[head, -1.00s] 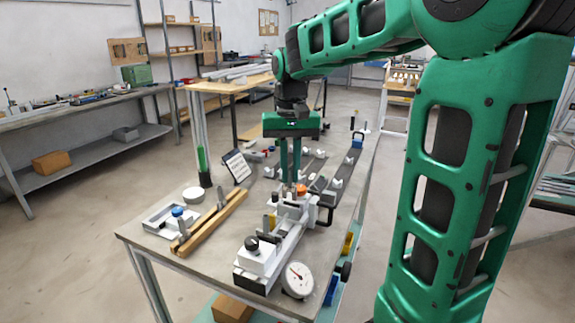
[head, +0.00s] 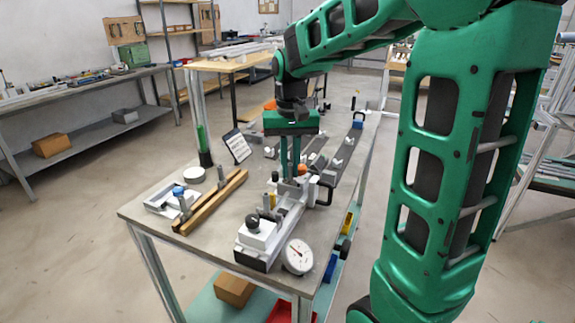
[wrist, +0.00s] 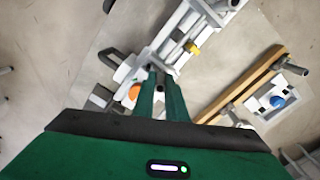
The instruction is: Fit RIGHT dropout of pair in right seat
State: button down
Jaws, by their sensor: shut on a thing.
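My gripper (head: 290,180) points straight down over the far end of the white and grey frame jig (head: 285,215). The fingertips are close beside the orange knob (head: 303,169), which also shows in the wrist view (wrist: 134,92). The right seat is not clearly visible behind the fingers, and I cannot tell whether the part touches it.
A dial gauge (head: 298,257) and a black-knobbed block (head: 260,232) stand at the jig's near end. A wooden rail (head: 210,203) and a blue-knobbed fixture (head: 177,194) lie left. A tilted panel (head: 237,146) stands behind. The table's near left corner is clear.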

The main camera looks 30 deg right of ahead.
jog(key=c, duration=1.7)
grip_release()
notch_tip(320, 180, up, 11)
jog(key=shift+w+f, duration=0.1)
jog(key=shift+f, duration=0.05)
jog(key=shift+m, duration=0.6)
jog(key=s+d+f, duration=0.1)
jog(key=s+f, duration=0.4)
jog(key=s, duration=0.3)
jog(key=s+d+f, duration=0.1)
jog(key=s+f, duration=0.4)
jog(key=s, duration=0.4)
jog(key=s+d+f, duration=0.2)
jog(key=s+f, duration=0.3)
jog(key=s, duration=0.3)
jog(key=shift+s+f, duration=0.15)
jog(key=shift+f, duration=0.15)
